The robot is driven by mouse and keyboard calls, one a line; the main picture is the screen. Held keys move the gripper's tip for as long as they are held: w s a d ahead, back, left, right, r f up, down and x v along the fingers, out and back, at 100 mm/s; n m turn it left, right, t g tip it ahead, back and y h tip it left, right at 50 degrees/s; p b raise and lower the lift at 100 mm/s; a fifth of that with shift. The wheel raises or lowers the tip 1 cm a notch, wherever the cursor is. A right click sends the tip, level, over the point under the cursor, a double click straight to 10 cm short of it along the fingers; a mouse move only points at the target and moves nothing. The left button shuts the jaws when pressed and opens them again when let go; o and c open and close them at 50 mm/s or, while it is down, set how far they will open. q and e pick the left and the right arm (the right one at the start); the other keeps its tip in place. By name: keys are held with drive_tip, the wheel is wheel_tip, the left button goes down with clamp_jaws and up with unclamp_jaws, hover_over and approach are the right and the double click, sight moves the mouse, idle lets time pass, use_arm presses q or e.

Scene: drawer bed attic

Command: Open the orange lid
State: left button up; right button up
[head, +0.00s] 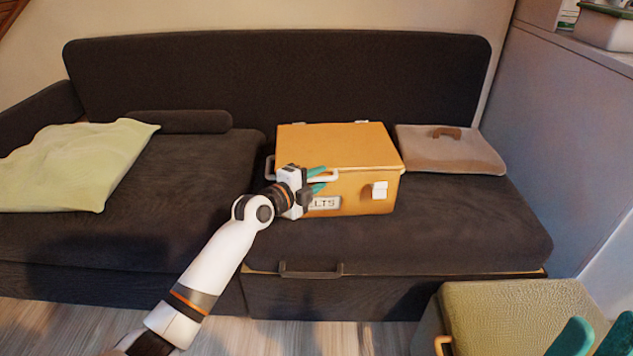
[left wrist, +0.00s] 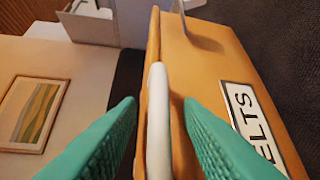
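The orange box stands on the sofa seat with its orange lid (head: 335,145) closed. A white handle (head: 322,177) runs along the lid's front edge; it also shows in the left wrist view (left wrist: 158,120). My left gripper (head: 318,180) is at the front of the box. Its teal fingers are apart, one on each side of the handle in the left wrist view (left wrist: 160,108), with gaps visible and no clear contact. The gripper hides part of the handle and front face. My right gripper (head: 593,338) shows only its teal fingertips, spread apart, at the lower right.
The box front has a white latch (head: 379,189) and a label (head: 324,203). A brown folder-like item (head: 450,150) lies right of the box. A green cloth (head: 75,165) lies at left. A greenish ottoman (head: 520,315) stands lower right, near my right gripper.

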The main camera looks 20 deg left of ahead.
use_arm(q)
drive_tip(key=shift+c, duration=0.3)
clamp_jaws()
